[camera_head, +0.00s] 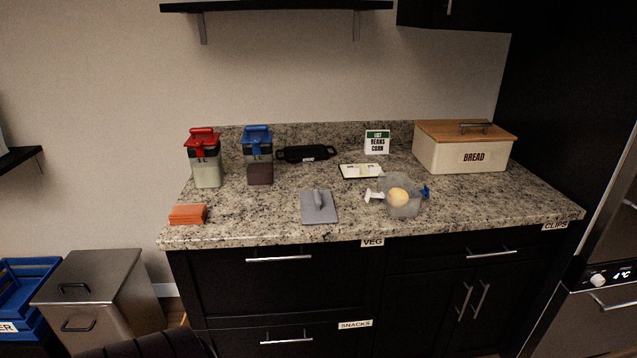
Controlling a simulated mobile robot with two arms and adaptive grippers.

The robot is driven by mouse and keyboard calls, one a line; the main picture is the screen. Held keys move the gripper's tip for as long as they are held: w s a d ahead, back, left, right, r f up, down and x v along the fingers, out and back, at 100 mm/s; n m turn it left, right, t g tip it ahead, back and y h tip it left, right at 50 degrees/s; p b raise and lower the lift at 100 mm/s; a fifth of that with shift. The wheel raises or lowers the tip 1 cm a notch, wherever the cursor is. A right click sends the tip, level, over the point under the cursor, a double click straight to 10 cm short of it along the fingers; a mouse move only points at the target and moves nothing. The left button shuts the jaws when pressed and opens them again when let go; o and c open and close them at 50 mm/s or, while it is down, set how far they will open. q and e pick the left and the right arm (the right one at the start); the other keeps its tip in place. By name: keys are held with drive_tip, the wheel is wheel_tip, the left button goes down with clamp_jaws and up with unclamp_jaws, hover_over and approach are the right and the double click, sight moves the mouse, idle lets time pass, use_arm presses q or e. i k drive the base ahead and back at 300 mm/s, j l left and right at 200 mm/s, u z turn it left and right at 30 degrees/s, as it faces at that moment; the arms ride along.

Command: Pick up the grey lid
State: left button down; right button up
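A flat grey lid (319,209) with a raised handle on top lies on the granite countertop (260,218), near its front edge and left of the middle. A grey translucent container (403,207) with a yellow round thing (398,197) in it stands to the right of the lid, apart from it. A white clip shows at the container's left side and a blue one at its right. The lid is in plain view with nothing on it. Neither of my grippers shows in the head view.
A red-lidded jar (205,162) and a blue-lidded jar (258,160) stand behind to the left. An orange block (188,214) lies at the front left. A bread box (463,155) stands at the right. A black pan-like thing (305,154) lies at the back. Counter around the lid is clear.

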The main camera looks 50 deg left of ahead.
sight(317, 202)
drive_tip(key=u, duration=1.65)
